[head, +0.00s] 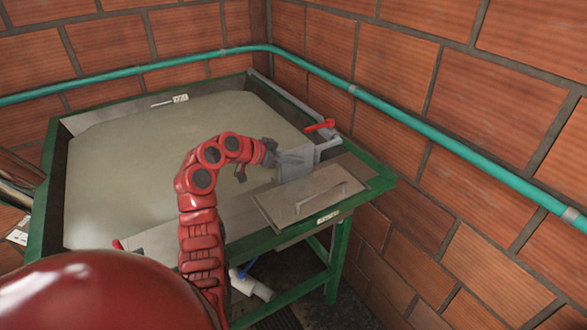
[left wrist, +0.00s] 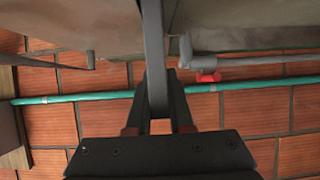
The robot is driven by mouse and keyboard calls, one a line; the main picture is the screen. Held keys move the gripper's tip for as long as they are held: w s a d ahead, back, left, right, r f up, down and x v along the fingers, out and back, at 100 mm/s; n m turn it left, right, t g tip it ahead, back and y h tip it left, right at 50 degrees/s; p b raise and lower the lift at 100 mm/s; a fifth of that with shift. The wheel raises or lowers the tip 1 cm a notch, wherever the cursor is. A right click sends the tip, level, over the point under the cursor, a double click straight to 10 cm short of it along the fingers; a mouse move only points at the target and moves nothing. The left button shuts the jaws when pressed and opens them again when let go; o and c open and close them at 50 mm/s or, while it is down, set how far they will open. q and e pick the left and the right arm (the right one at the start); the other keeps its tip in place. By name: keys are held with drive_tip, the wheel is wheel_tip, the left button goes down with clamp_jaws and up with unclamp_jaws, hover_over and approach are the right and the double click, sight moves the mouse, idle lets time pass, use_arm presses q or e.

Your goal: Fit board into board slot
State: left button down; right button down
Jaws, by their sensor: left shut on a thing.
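My left gripper (head: 270,155) is shut on a grey board (head: 296,161) above the tank's right end. In the left wrist view the gripper (left wrist: 155,112) grips the board (left wrist: 154,50), which shows edge-on as a narrow upright grey strip between the fingers. Beyond the board stands a grey fitting (head: 327,145) at the tank's corner, with a red handle above it. I cannot make out the board slot, and whether the board touches the fitting cannot be told. My right gripper is in neither view.
A flat lid with a handle (head: 312,193) lies on the tank's near right corner. The green-framed tank (head: 45,190) holds greyish pulp. A red valve handle (head: 320,125) sticks up behind the gripper. A teal pipe (head: 400,116) runs along the brick walls.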

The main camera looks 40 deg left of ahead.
sight(293, 170)
use_arm(q)
wheel_tip(293, 170, down, 4)
drive_tip(key=shift+r+p, duration=0.2)
drive_tip(key=shift+p, duration=0.6)
drive_tip(key=shift+f, duration=0.3)
drive_tip(key=shift+f, duration=0.15)
drive_tip(key=c, duration=0.8)
unclamp_jaws()
